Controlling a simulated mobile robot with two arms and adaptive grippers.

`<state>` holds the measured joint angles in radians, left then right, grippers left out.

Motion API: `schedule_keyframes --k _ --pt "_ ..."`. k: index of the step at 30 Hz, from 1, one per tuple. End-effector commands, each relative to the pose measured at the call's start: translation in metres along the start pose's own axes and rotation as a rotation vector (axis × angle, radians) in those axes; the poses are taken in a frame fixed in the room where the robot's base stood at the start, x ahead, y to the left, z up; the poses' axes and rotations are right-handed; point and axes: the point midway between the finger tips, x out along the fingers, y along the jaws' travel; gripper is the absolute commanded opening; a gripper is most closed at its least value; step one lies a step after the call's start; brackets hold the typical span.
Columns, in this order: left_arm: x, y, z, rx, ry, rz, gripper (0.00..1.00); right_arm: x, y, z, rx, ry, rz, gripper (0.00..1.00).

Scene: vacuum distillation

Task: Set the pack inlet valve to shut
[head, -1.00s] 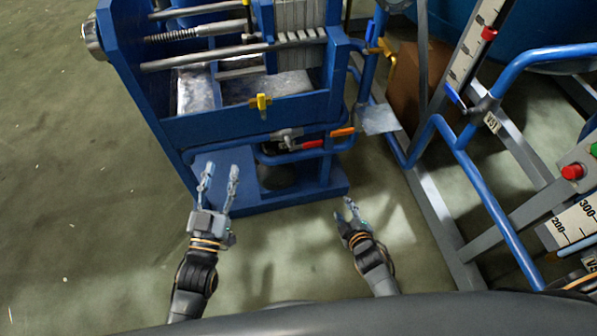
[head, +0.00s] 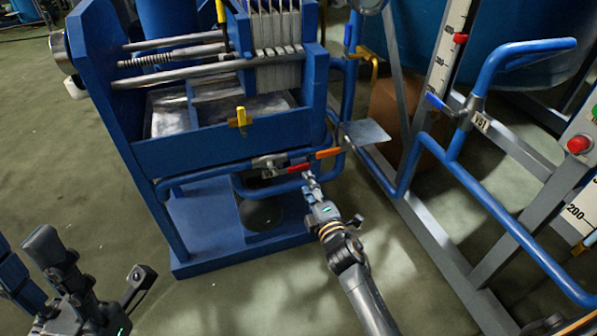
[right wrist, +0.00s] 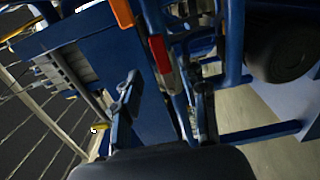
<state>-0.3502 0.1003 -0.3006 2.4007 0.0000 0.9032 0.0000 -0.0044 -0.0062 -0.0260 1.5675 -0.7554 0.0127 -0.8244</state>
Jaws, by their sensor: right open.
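A red lever handle (head: 299,168) sits on the valve in the blue pipe along the front of the blue plate press. An orange lever handle (head: 328,153) lies just to its right. I see no label naming either one. My right gripper (head: 309,179) is open just below and in front of the red handle. In the right wrist view the red handle (right wrist: 159,53) lies beyond and between the spread fingers (right wrist: 164,97), with the orange handle (right wrist: 122,12) at the top. I cannot tell whether a finger touches the red handle. My left gripper (head: 92,262) is open and empty at lower left.
A yellow handle (head: 241,117) stands on the press's front wall. A grey plate (head: 366,132) juts out right of the orange handle. Blue piping with a V51 tag (head: 481,122) and a red button (head: 579,144) stand at right. Floor is clear in front.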

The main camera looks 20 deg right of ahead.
Motion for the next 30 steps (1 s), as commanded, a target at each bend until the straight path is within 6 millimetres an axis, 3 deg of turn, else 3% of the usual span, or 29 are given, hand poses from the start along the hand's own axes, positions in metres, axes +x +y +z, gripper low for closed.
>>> schedule_keyframes --k 3,10,15,24,26,30 --pt "-0.011 0.0 0.003 0.0 -0.002 0.0 0.4 0.028 -0.002 0.001 0.0 -0.001 0.002 0.43" --pt "-0.021 0.0 0.005 0.001 -0.001 0.001 0.4 0.065 -0.003 0.0 0.003 0.0 0.0 0.43" --pt "-0.022 0.0 0.006 0.001 0.006 0.005 0.4 0.078 -0.002 0.0 0.002 -0.001 -0.001 0.43" --pt "-0.021 0.0 0.007 0.001 0.005 0.005 0.4 0.08 -0.001 0.0 0.003 -0.001 -0.002 0.43" --pt "-0.021 0.0 0.007 0.001 0.005 0.005 0.4 0.08 -0.001 0.0 0.003 -0.001 -0.002 0.35" --pt "-0.021 0.0 0.007 0.001 0.004 0.005 0.4 0.079 -0.001 0.0 0.003 -0.001 -0.002 0.07"
